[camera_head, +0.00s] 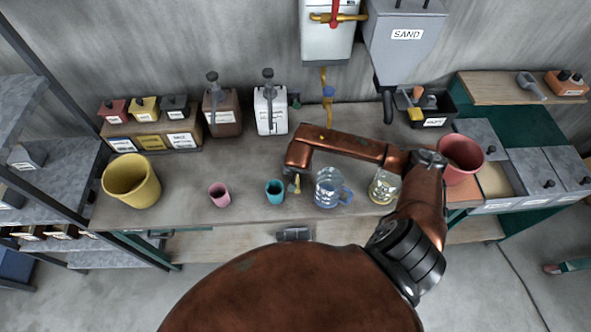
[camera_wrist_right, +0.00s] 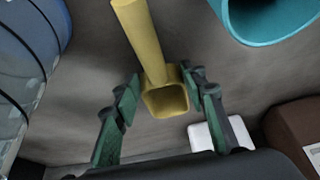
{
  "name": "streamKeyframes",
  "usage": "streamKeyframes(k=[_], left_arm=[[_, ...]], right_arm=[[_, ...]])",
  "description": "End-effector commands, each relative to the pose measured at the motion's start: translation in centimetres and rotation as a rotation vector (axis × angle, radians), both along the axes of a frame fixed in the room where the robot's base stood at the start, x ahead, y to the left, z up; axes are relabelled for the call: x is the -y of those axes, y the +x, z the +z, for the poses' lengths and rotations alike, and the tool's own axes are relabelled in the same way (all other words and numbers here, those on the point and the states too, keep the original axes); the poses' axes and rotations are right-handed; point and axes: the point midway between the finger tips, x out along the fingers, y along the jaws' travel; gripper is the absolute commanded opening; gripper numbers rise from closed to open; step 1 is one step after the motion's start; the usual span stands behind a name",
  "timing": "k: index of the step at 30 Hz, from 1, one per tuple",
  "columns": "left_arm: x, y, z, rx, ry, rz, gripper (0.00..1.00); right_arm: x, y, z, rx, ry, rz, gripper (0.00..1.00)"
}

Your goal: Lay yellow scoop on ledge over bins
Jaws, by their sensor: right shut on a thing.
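The yellow scoop (camera_wrist_right: 152,50) is between the green fingers of my right gripper (camera_wrist_right: 166,84) in the right wrist view, its square hollow end facing the camera. In the head view only a small yellow part (camera_head: 297,184) shows below my right gripper (camera_head: 291,174), over the workbench between the teal cup and the glass jug. The gripper is shut on the scoop. The wooden ledge (camera_head: 490,88) is at the upper right of the head view, behind and above the bins (camera_head: 548,168). My left gripper is not in view.
A grey scoop (camera_head: 531,86) and an orange box (camera_head: 566,83) lie on the ledge; its left part is clear. A teal cup (camera_head: 275,191), glass jug (camera_head: 329,188), glass jar (camera_head: 384,188) and red bucket (camera_head: 461,157) stand along the bench. A sand hopper (camera_head: 405,45) hangs behind.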

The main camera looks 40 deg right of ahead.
Motion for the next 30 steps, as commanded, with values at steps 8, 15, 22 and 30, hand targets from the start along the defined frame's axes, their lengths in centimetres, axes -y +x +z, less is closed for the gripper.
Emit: streamKeyframes(k=[8,15,22,30], left_arm=[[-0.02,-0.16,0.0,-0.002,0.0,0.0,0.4],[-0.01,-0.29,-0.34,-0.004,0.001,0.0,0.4],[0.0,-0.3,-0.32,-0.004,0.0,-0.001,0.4],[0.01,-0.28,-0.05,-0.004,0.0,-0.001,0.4]], right_arm=[[-0.02,0.1,-0.29,0.004,0.0,0.001,0.14],[-0.02,0.05,-0.57,0.002,-0.001,0.001,0.45],[-0.03,0.06,-0.54,0.002,0.0,0.0,0.57],[-0.04,0.05,-0.31,0.003,0.001,0.001,0.57]])
